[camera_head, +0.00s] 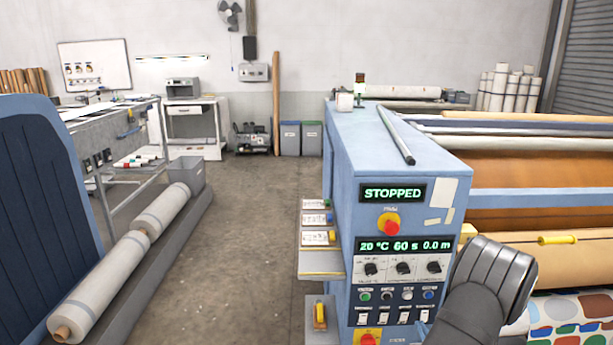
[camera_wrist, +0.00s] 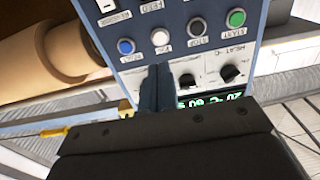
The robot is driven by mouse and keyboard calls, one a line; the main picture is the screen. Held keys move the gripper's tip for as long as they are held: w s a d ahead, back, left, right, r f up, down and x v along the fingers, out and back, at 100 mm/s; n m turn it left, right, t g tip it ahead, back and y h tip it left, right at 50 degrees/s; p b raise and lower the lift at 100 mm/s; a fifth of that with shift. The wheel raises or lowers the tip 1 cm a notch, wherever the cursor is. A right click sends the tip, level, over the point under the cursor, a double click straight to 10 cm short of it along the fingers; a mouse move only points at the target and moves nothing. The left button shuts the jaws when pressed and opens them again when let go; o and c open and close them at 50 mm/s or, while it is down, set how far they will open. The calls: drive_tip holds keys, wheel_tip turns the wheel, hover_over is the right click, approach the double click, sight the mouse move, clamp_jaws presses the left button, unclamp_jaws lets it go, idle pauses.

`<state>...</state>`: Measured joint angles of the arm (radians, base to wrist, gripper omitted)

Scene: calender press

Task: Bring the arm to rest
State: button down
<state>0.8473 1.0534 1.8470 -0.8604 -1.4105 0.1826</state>
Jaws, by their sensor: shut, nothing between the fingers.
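My gripper shows in the wrist view with its fingers (camera_wrist: 157,88) shut and nothing between them. The fingers lie in front of the press control panel (camera_wrist: 180,60), near the knobs and the row of coloured buttons. I cannot tell whether the fingertips touch the panel. In the head view my dark arm covers the lower right of the control panel (camera_head: 385,290), and the gripper's fingers are hidden there. The upper display (camera_head: 392,193) reads STOPPED. The lower display (camera_head: 404,245) reads 20 °C, 60 s, 0.0 m.
The blue press cabinet (camera_head: 345,150) has a grey bar (camera_head: 396,135) on top and a shelf with small boxes (camera_head: 320,237) on its left side. The orange roller (camera_head: 540,165) and patterned fabric (camera_head: 570,310) lie right. Wrapped rolls (camera_head: 120,260) lie left. The floor (camera_head: 245,240) between is clear.

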drive_tip(key=shift+s, duration=2.3)
drive_tip(key=c, duration=0.9)
unclamp_jaws()
drive_tip(key=shift+w+a, duration=0.1)
drive_tip(key=shift+w, duration=0.05)
drive_tip(key=o, duration=0.4)
drive_tip(key=shift+w+h, duration=0.3)
drive_tip(key=shift+h, duration=0.2)
drive_tip(key=o, duration=0.5)
drive_tip(key=shift+w+a+m+g+h, duration=0.15)
drive_tip(key=shift+w+m+g+h, duration=0.75)
drive_tip(key=shift+m+h, duration=0.25)
drive_tip(key=w+d+f+m+g+h, duration=0.2)
drive_tip(key=w+f+m+g+h, duration=0.1)
drive_tip(key=w, duration=0.4)
drive_tip(key=shift+d+f+m+g+h, duration=0.2)
drive_tip(key=shift+f+m+g+h, duration=0.2)
drive_tip(key=shift+f+g, duration=0.5)
